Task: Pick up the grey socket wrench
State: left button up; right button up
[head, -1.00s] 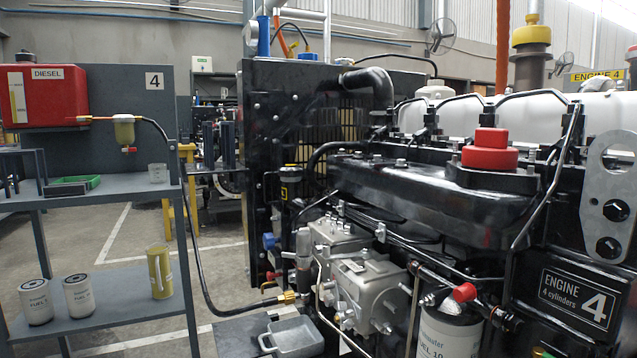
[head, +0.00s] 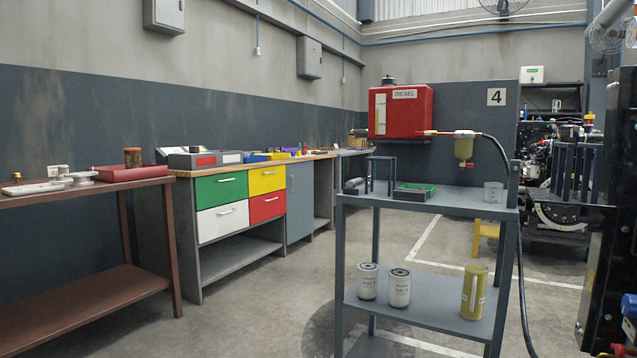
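I cannot make out a grey socket wrench in the head view. Small items lie on a wooden workbench (head: 180,173) with coloured drawers along the left wall, among them a grey case (head: 200,159), but they are too small to name surely. A green tray (head: 414,191) lies on the upper shelf of a grey metal stand (head: 455,205); its contents cannot be told. Neither of my grippers shows in the view.
A brown table (head: 80,190) with pale parts stands at the left. The stand carries white filters (head: 399,288) and a yellow canister (head: 474,292) below, with a red diesel tank (head: 400,112) behind. A black engine edge (head: 608,230) is at right. Floor between bench and stand is clear.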

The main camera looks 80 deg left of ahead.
aim_at(358, 181)
jog(key=u, duration=2.55)
